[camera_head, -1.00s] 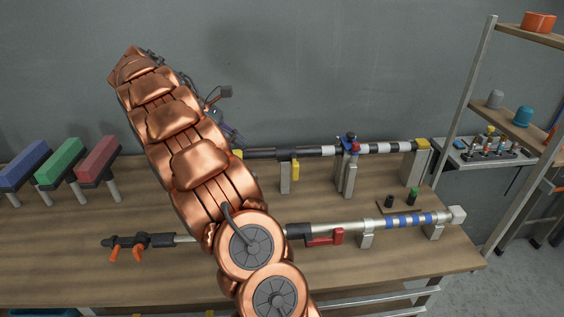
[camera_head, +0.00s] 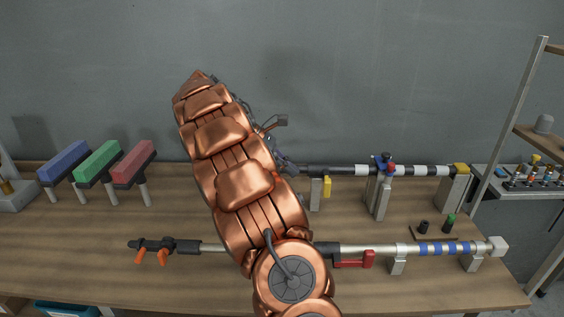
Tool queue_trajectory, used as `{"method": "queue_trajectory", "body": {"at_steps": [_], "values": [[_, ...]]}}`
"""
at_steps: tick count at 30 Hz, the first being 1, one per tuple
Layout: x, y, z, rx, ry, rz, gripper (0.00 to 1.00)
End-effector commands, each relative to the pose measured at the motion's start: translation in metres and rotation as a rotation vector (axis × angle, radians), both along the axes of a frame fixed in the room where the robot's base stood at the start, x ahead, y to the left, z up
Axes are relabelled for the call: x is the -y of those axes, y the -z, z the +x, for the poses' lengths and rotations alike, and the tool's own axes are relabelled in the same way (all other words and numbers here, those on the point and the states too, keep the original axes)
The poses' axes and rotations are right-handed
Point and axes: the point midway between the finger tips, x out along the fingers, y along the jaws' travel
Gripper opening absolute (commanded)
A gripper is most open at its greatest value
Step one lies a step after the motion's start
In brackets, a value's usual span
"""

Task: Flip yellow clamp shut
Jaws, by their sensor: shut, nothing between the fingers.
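The yellow clamp (camera_head: 327,186) is a small yellow lever at the left part of the dark and white striped rear pole (camera_head: 405,171). It hangs down beside a grey post, below the pole. My copper arm rises across the middle of the view and hides the pole's left end. My gripper (camera_head: 287,163) shows only as small dark parts past the arm's right edge, left of the yellow clamp and slightly higher in the picture. It is shut and empty. Its fingertips are hard to make out, and I see no clear contact with the clamp.
A front pole (camera_head: 432,249) with a red lever (camera_head: 355,260) and orange handles (camera_head: 151,256) lies across the wooden table (camera_head: 90,222). Blue, green and red blocks stand at left. A shelf stands far right.

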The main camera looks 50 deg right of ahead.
Motion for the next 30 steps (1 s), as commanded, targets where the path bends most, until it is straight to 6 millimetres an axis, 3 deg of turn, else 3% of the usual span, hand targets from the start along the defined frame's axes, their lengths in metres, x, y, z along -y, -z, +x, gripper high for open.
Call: {"method": "queue_trajectory", "body": {"at_steps": [9,18,30], "values": [[0.015,0.024,-0.024,0.0,0.003,0.002,0.0],[0.033,0.024,-0.052,0.0,0.002,0.001,0.0],[0.036,0.025,-0.056,0.003,-0.001,-0.001,0.0]]}}
